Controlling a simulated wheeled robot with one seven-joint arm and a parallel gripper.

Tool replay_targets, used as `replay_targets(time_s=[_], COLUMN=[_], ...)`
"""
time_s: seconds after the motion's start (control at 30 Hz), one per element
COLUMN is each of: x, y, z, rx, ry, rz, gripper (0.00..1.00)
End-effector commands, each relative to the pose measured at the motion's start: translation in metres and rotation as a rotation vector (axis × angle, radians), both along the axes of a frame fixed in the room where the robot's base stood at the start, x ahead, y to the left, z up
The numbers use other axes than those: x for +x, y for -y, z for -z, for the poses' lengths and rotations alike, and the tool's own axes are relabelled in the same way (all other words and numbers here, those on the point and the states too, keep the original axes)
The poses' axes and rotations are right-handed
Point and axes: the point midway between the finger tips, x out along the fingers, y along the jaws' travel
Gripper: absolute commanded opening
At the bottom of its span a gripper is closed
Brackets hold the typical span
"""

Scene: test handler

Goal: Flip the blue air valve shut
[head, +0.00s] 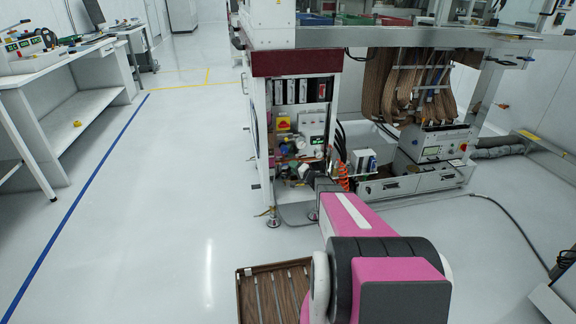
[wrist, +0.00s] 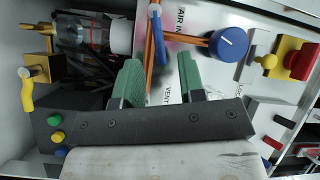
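In the wrist view a slim blue lever (wrist: 158,42) hangs from a white pivot cap, beside copper-coloured tubing and an "AIR IN" label. It looks like the blue air valve's handle. My gripper (wrist: 159,72) is open, with its two green fingers pointing toward the panel. The lever's lower end lies in the gap between the fingertips, and I cannot tell whether either finger touches it. In the head view my pink arm reaches into the open cabinet (head: 258,125); the gripper and lever are too small and cluttered to make out there.
A round blue knob (wrist: 228,43) is right of the fingers, with a red and yellow switch (wrist: 300,62) beyond it. At left are a yellow lever (wrist: 26,90) on brass fittings and a clear cylinder (wrist: 88,33). Orange coiled tubing (head: 343,177) hangs near my arm.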

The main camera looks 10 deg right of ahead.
Motion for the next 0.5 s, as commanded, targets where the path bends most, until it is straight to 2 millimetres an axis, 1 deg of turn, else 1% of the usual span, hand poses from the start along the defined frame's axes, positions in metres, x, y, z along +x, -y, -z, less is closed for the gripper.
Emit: replay_targets(time_s=[0.03,0.2,0.33,0.5], x=[0.01,0.027,0.035,0.037], y=[-0.005,-0.018,-0.023,-0.025], z=[0.001,0.001,0.001,0.0], rx=[0.0,0.0,-0.001,-0.001], ry=[0.0,-0.001,-0.001,-0.001], rz=[-0.001,-0.002,-0.001,-0.001], gripper=[0.37,0.37,0.37,0.37])
